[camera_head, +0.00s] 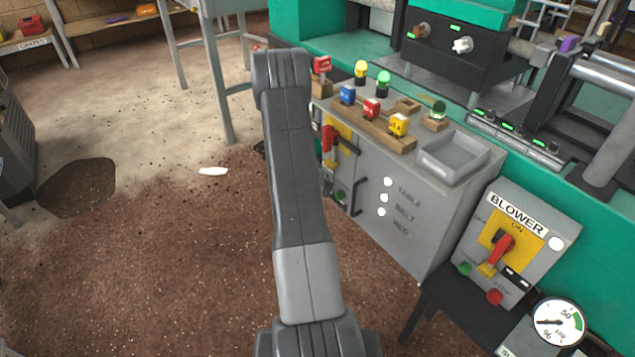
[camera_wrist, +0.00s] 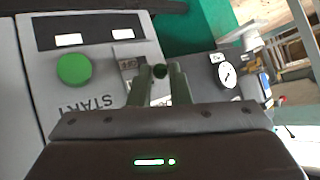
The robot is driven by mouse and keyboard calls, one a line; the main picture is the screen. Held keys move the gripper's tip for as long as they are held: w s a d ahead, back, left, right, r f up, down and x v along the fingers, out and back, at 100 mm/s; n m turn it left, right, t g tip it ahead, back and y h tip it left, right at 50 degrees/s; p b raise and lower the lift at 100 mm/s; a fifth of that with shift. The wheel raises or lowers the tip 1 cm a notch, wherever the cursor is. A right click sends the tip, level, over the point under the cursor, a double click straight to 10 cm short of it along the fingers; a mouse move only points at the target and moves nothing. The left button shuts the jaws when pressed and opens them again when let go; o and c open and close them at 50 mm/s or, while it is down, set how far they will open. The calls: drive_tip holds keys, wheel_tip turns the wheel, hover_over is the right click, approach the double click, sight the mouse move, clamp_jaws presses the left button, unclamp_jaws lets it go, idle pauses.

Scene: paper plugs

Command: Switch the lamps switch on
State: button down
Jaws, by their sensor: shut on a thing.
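My gripper (camera_wrist: 160,78) shows in the wrist view with its two fingers close together. It is shut on a small dark round-ended piece (camera_wrist: 160,71). I cannot tell whether this is the lamps switch, as no lamps label is readable. A grey panel with a green START button (camera_wrist: 74,69) lies left of the fingers. A small label (camera_wrist: 124,62) beside the fingers is too blurred to read. In the head view my own arm hides the gripper and part of the grey cabinet (camera_head: 425,220).
The cabinet has a red lever (camera_head: 329,140) on a yellow plate, with several coloured blocks and a grey tray (camera_head: 452,158) on top. A BLOWER box (camera_head: 545,222) with a red handle stands at right. A gauge (camera_head: 557,322) is below it. Open floor lies left.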

drive_tip(key=shift+w+r+g+y, duration=0.15)
drive_tip(key=shift+r+g+y, duration=0.15)
drive_tip(key=shift+y, duration=0.1)
idle(0.3)
drive_tip(key=c, duration=1.4)
unclamp_jaws()
drive_tip(key=shift+o, duration=0.2)
drive_tip(key=p+v, duration=0.2)
drive_tip(key=v, duration=1.1)
drive_tip(key=shift+s+r, duration=0.25)
drive_tip(key=shift+s, duration=0.1)
drive_tip(key=b+x, duration=0.2)
drive_tip(key=x, duration=1.2)
drive_tip(key=shift+s, duration=0.2)
